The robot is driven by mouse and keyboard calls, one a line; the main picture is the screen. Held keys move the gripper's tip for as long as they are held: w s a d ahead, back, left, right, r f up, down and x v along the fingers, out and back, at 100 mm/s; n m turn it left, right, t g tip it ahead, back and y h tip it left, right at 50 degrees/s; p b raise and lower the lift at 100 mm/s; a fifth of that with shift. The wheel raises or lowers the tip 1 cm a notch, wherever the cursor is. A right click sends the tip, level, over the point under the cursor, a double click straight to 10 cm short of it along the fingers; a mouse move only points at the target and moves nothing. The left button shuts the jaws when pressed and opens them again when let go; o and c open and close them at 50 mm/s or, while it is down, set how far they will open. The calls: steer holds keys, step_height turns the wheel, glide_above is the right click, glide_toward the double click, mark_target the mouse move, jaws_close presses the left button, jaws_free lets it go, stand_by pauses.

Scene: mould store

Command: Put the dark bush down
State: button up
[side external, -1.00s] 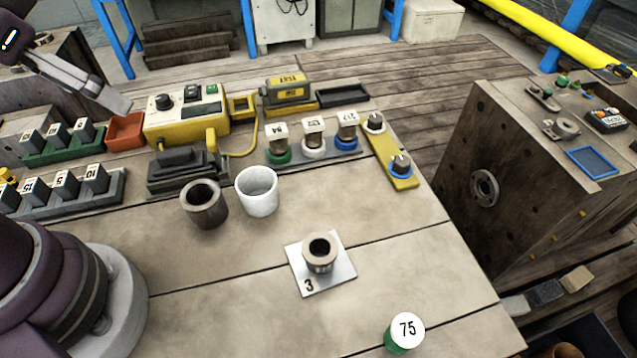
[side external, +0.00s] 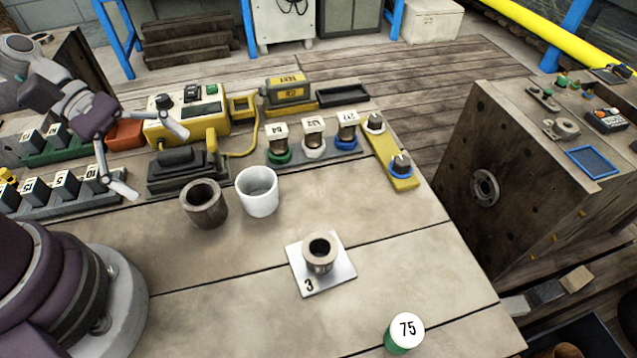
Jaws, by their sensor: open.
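The dark bush (side external: 204,205), a dark brown hollow cylinder, stands upright on the table, open end up. A white cup (side external: 258,192) stands close to its right. My gripper (side external: 152,160) is open and empty, up and to the left of the dark bush, with its fingers spread wide. It is apart from the bush. A smaller flanged metal bush (side external: 320,255) stands upright on a white plate marked 3 (side external: 337,275), to the right and nearer the camera.
A grey block with a handle (side external: 187,170) and a yellow control box (side external: 188,115) stand behind the bush. A rack of numbered pieces (side external: 70,193) lies at left. A green-and-white piece marked 75 (side external: 405,333) stands in front.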

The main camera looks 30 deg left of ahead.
mark_target(183, 195)
steer(key=f+n+t+h, duration=0.1)
steer(key=f+n, duration=0.1)
steer(key=f+n+t+h, duration=0.1)
steer(key=f+n, duration=0.1)
steer(key=f, duration=0.1)
steer(key=w+f+n+t+h, duration=0.1)
steer(key=f+n, duration=0.1)
steer(key=shift+f, duration=0.3)
steer(key=x, duration=0.2)
steer(key=shift+w+d, duration=0.15)
steer(key=shift+d, duration=0.2)
steer(key=c, duration=1.3)
step_height(183, 195, up, 9)
steer(key=shift+m+g+h, duration=0.3)
steer(key=shift+m+g, duration=0.3)
steer(key=w+d, duration=0.2)
steer(key=w+d+f, duration=0.1)
steer(key=w+d, duration=0.1)
steer(key=w, duration=0.1)
steer(key=w+d, duration=0.2)
steer(key=w, duration=0.1)
steer(key=shift+w+d+f, duration=0.2)
steer(key=shift+d+f, duration=0.15)
steer(key=w+d+r+n+t, duration=0.1)
steer(key=w+d+r, duration=0.2)
steer(key=w+d, duration=0.5)
steer(key=f, duration=0.6)
steer(key=d+f, duration=0.1)
steer(key=f, duration=0.3)
steer(key=shift+s, duration=0.4)
